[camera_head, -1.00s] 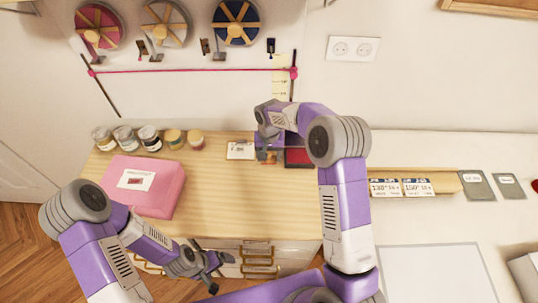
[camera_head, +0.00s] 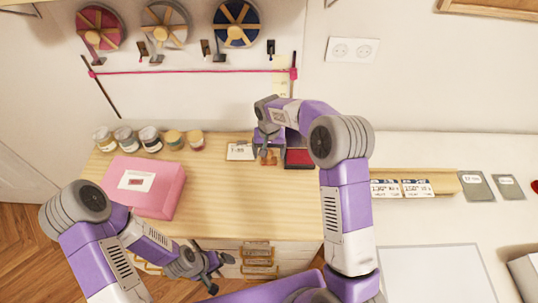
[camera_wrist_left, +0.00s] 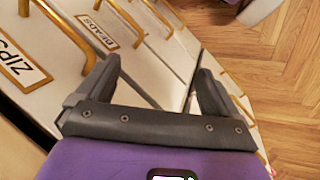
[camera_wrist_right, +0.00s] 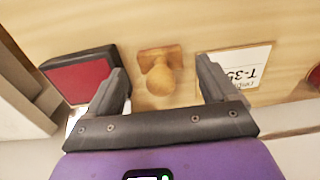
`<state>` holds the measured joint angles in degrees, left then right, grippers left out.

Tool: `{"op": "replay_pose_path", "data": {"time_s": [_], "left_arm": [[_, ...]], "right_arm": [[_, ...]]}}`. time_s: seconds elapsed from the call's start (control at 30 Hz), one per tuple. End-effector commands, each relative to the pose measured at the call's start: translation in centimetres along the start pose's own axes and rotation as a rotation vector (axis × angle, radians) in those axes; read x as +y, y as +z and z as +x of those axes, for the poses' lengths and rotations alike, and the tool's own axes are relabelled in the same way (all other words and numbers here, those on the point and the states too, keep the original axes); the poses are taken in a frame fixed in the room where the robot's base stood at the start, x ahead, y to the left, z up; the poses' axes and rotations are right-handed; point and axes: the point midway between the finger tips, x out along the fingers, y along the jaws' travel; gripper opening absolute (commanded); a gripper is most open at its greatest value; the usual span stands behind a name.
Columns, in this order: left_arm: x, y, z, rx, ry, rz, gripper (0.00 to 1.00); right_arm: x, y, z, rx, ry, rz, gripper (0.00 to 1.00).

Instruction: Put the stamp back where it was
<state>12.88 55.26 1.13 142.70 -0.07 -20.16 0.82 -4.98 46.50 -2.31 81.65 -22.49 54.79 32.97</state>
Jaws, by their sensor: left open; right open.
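The wooden stamp (camera_head: 268,157) stands on the wooden tabletop between a white price card and a red ink pad (camera_head: 299,158). In the right wrist view the stamp (camera_wrist_right: 160,72) shows its round handle and its base, upright, between my open fingers. My right gripper (camera_head: 269,138) is open over the stamp, with a gap visible on both sides of it. It also shows in the right wrist view (camera_wrist_right: 163,82). My left gripper (camera_head: 218,272) is open and empty in front of the drawers, and the left wrist view shows it too (camera_wrist_left: 158,75).
The price card (camera_head: 240,151) lies left of the stamp. A pink box (camera_head: 150,200) and several jars (camera_head: 149,139) stand on the left of the table. The middle of the tabletop is clear. Labelled drawers (camera_wrist_left: 140,65) are near my left gripper.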

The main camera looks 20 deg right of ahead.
Motion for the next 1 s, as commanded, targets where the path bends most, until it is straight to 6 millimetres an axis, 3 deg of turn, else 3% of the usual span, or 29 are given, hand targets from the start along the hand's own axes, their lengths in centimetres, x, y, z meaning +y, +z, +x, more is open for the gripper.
{"op": "replay_pose_path", "data": {"time_s": [0.2,0.43,0.6,1.0], "left_arm": [[0.3,0.0,-0.7,0.000,0.000,0.000,0.95],[0.4,0.1,-1.1,0.000,0.000,0.000,0.95],[0.5,0.1,-1.2,0.000,0.000,0.000,0.95],[0.5,0.1,-1.2,0.000,0.000,0.000,0.95]], "right_arm": [[0.0,-0.1,-5.2,0.004,-0.001,-0.001,0.86],[0.0,-0.1,-9.0,0.004,-0.001,-0.001,0.86],[0.0,0.0,-10.0,0.001,0.000,-0.001,0.86],[0.0,0.0,-10.0,0.000,0.000,-0.001,0.86]]}}
